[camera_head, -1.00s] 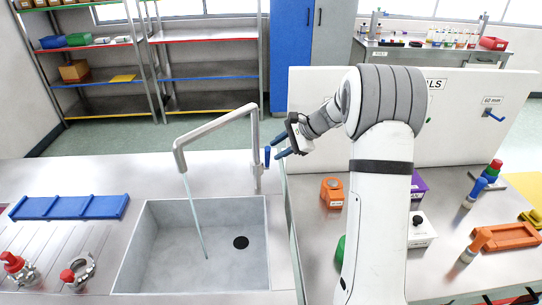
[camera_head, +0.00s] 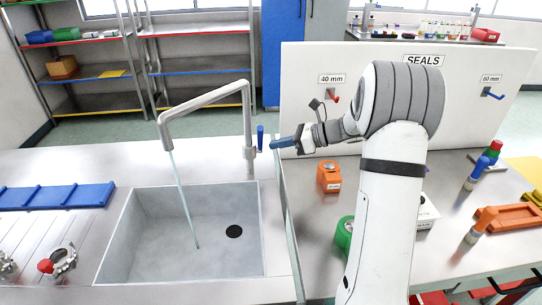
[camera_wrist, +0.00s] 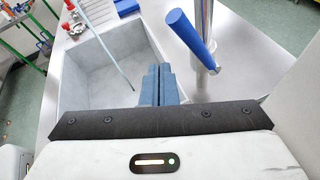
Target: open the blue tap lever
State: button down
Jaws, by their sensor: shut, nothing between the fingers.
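The blue tap lever (camera_head: 260,138) stands upright on the right side of the grey tap (camera_head: 248,120). A stream of water (camera_head: 182,195) runs from the spout into the sink (camera_head: 130,240). My gripper (camera_head: 273,144) is shut and empty, with its blue fingertips just right of the lever. In the wrist view, the fingers (camera_wrist: 160,70) are together and point over the sink edge. The lever (camera_wrist: 190,32) is to their right there, tilted in the picture, beside the metal tap post (camera_wrist: 205,45). I cannot tell whether the fingers touch the lever.
A white SEALS panel (camera_head: 440,110) stands behind my arm. An orange block (camera_head: 329,176) and a green object (camera_head: 344,233) are on the right bench. A blue tray (camera_head: 60,196) lies left of the sink. The counter behind the sink is clear.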

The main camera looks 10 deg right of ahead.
aim_at(262, 135)
jog(key=s+d+f+m+t+y+b, duration=0.4)
jog(key=m+t+b, duration=0.4)
jog(key=m, duration=0.7)
jog(key=w+x, duration=0.1)
jog(key=x, duration=0.8)
jog(key=shift+w+d+f, duration=0.25)
jog(key=shift+d, duration=0.05)
jog(key=p, duration=0.2)
jog(key=r+m+h+p, duration=0.1)
jog(key=p, duration=0.2)
jog(key=shift+w+r, duration=0.25)
jog(key=shift+w, duration=0.1)
jog(key=m+p, duration=0.1)
jog(key=p, duration=0.2)
jog(key=shift+w+d+m+g+h, duration=0.1)
jog(key=shift+w+m+g+h, duration=0.2)
jog(key=shift+w+h, duration=0.1)
jog(key=shift+f, duration=0.1)
